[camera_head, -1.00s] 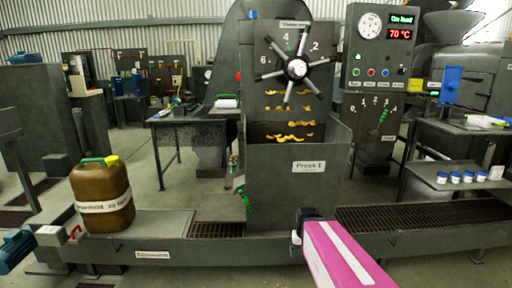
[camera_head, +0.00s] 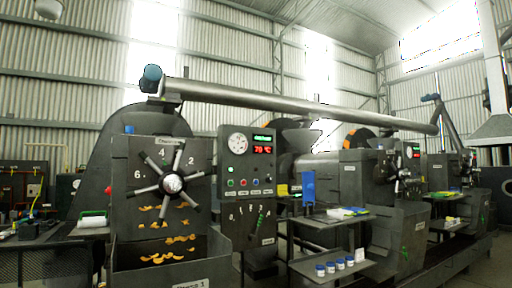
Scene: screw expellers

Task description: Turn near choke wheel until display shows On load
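My gripper is not in view.
A shelf with several blue-and-white jars (camera_head: 341,264) stands right of the panel. A second press (camera_head: 370,180) with its own wheel and display is farther right. A long pipe (camera_head: 300,103) runs overhead. A dark table (camera_head: 50,238) is at left.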

